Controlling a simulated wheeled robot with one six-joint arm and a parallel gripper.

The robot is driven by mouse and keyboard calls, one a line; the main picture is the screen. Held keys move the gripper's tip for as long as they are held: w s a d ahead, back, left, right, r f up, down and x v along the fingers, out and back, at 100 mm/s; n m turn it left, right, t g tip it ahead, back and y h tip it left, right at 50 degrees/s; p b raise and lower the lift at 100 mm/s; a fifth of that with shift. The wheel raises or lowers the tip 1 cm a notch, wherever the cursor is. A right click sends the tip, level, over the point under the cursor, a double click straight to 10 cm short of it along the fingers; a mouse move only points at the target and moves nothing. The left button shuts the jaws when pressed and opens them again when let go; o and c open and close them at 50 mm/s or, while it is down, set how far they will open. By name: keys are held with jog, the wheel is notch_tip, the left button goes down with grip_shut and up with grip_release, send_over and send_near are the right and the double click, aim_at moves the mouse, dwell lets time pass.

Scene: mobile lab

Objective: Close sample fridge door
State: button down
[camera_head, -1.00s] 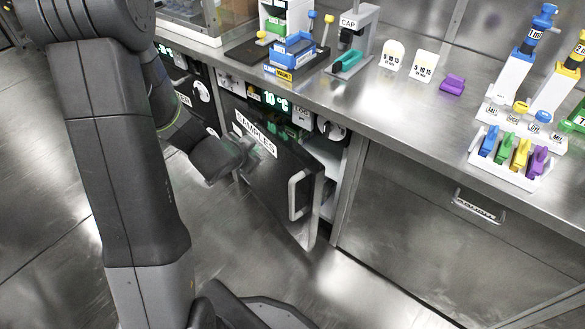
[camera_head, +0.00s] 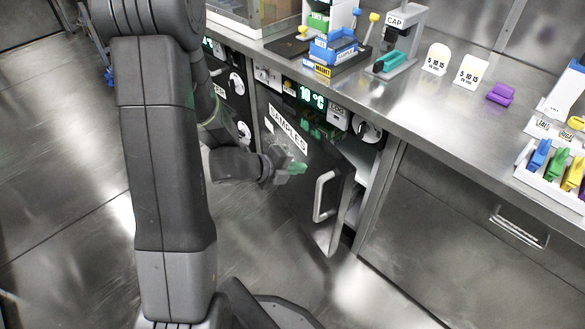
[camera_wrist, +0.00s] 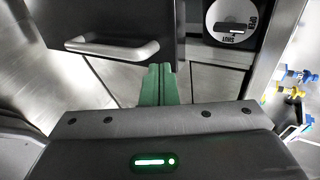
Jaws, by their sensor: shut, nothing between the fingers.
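The black sample fridge door (camera_head: 308,165), labelled SAMPLES, stands partly open under the bench. Its free edge is swung out toward the right, with a gap between it and the fridge frame. The door's silver handle (camera_head: 325,195) also shows in the wrist view (camera_wrist: 115,48), at upper left. My gripper (camera_head: 297,168) is in front of the door, left of the handle, just below the label. In the wrist view my green fingers (camera_wrist: 158,84) are shut together and empty. I cannot tell whether they touch the door.
The fridge's control panel (camera_head: 312,98) reads 10 °C. A metal bench (camera_head: 430,125) runs above, carrying a CAP device (camera_head: 395,40), a blue rack (camera_head: 333,48) and pipette stands. A steel cabinet (camera_head: 450,225) is right of the fridge. Floor (camera_head: 70,220) is open at left.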

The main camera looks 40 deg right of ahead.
aim_at(331, 163)
jog(key=x, duration=0.5)
jog(key=r+x, duration=0.1)
jog(key=x, duration=0.1)
jog(key=shift+s+d+f+b, duration=0.1)
jog(key=shift+s+d+b, duration=0.1)
jog(key=shift+d+b, duration=0.35)
jog(key=shift+s+d, duration=0.1)
jog(key=shift+d, duration=0.65)
